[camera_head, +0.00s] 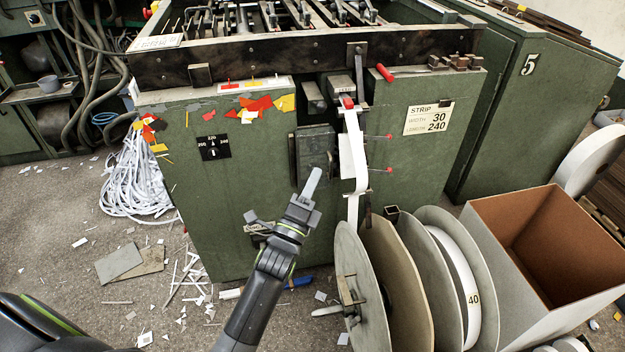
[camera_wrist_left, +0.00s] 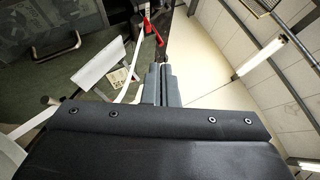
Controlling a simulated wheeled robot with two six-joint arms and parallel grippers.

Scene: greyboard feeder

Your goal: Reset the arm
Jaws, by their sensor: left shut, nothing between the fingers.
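My left gripper (camera_head: 313,182) is in front of the green feeder machine (camera_head: 240,190), near the middle of the head view, pointing up. Its fingers are together with nothing between them. In the left wrist view the shut fingers (camera_wrist_left: 163,84) stand side by side at the centre, past the dark gripper body. The white paper strip (camera_head: 356,150) hangs to the right of the gripper, apart from it in the head view. A red-tipped lever (camera_head: 348,102) is above the strip; red parts also show in the left wrist view (camera_wrist_left: 149,30). My right gripper is not seen.
Large strip reels (camera_head: 360,290) stand at the lower right, beside an open brown-lined box (camera_head: 530,240). A heap of shredded strips (camera_head: 137,190) and scattered scraps lie on the floor at left. A green cabinet marked 5 (camera_head: 530,100) stands at right.

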